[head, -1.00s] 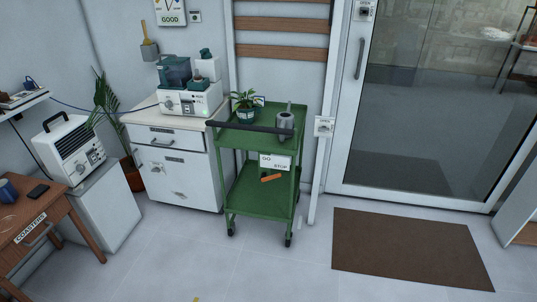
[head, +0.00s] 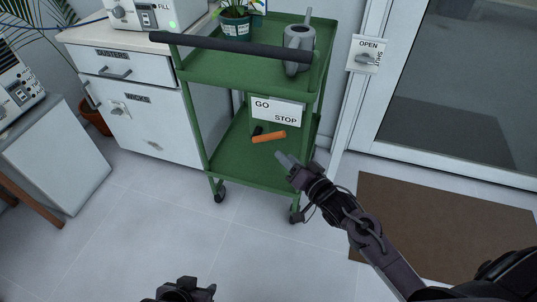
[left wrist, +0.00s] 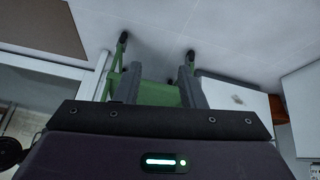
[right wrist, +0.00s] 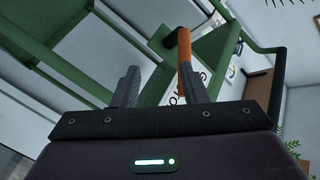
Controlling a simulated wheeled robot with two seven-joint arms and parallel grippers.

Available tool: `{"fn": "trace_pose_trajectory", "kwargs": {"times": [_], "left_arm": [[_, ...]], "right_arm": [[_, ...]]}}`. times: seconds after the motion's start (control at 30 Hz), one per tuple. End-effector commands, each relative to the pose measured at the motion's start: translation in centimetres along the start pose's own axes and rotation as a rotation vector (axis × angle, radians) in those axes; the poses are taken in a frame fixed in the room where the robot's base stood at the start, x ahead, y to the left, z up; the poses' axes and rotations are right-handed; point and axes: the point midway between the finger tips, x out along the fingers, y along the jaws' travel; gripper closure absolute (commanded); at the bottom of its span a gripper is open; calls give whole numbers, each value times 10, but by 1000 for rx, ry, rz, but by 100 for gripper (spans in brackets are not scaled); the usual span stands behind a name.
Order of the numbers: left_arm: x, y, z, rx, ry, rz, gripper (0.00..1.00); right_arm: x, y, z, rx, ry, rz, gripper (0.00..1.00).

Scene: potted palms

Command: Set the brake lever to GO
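The brake lever (head: 268,137) is an orange bar with a black mount, below the GO/STOP plate (head: 277,111) on the green cart (head: 240,160). It lies nearly level, its right end under the word STOP. GO is at the plate's upper left. My right gripper (head: 284,158) is just below and right of the lever, apart from it in the head view. In the right wrist view the right gripper (right wrist: 158,85) is open, with the lever (right wrist: 184,46) beyond its right finger; contact cannot be told. My left gripper (head: 187,290) is low at the front; its wrist view shows it open and empty (left wrist: 160,85).
A black handle bar (head: 235,46) crosses the cart's top. A watering can (head: 299,45) and potted plant (head: 236,22) stand on its top shelf. White drawers (head: 150,130) stand left; a glass door and brown mat (head: 450,235) are right. The floor in front is clear.

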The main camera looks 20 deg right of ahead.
Motion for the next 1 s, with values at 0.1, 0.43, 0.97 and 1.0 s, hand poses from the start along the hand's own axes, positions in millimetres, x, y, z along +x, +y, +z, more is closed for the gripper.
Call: {"fn": "trace_pose_trajectory", "kwargs": {"times": [0.1, 0.43, 0.97, 1.0], "left_arm": [[-10, 2, -7, 9, 25, 3, 64], [-20, 2, -50, 19, 208, 0, 64], [-52, -3, -133, 32, 591, -15, 64], [-53, -3, -135, 32, 600, -15, 64]], "right_arm": [[1, -18, -9, 28, 28, -65, 60], [32, -28, -16, 40, 38, -84, 60], [76, -32, -17, 38, 36, -81, 60], [77, -32, -17, 38, 36, -81, 60]]}}
